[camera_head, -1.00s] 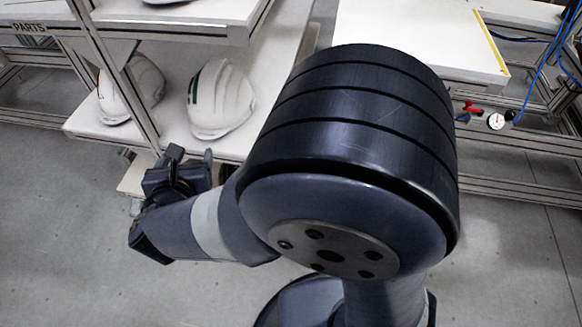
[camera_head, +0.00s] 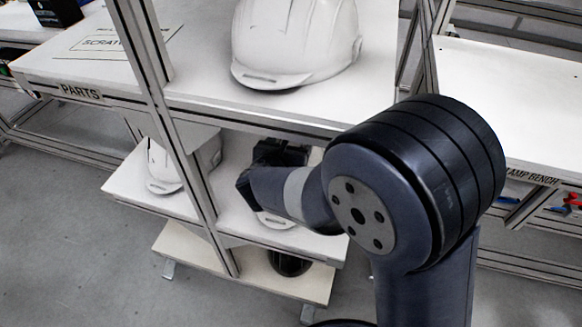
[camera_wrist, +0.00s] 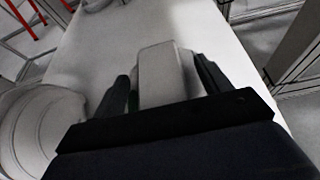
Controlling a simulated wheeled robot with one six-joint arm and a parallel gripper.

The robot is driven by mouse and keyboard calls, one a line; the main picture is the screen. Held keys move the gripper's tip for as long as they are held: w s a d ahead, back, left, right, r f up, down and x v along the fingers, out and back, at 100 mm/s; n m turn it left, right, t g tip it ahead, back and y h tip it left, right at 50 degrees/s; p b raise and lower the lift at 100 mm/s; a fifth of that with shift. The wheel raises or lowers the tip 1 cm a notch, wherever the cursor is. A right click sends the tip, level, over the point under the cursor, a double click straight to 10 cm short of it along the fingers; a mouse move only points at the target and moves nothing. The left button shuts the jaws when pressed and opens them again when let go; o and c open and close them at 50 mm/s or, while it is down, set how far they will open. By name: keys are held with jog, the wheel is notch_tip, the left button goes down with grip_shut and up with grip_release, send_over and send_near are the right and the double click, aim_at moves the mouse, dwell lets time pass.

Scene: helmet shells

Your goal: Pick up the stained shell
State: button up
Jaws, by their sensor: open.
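My gripper (camera_head: 280,152) reaches into the lower shelf, and my arm covers much of the view there. In the wrist view my gripper (camera_wrist: 160,80) is open, one finger on each side of a white shell (camera_wrist: 162,72) with a little green at its left. I cannot tell whether the fingers touch it. In the head view only the brim of this shell (camera_head: 274,221) shows below my arm. A second white shell (camera_head: 168,165) with dark lines sits to its left; a white shell also shows at left in the wrist view (camera_wrist: 42,130). No stain is clear.
Another white shell (camera_head: 296,40) stands on the upper shelf (camera_head: 200,85), above my gripper. A rack post (camera_head: 178,135) stands left of my arm. A dark round thing (camera_head: 289,264) lies on the bottom shelf (camera_head: 205,255). A bench (camera_head: 515,100) is at right.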

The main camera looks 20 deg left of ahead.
grip_shut()
dwell(0.8)
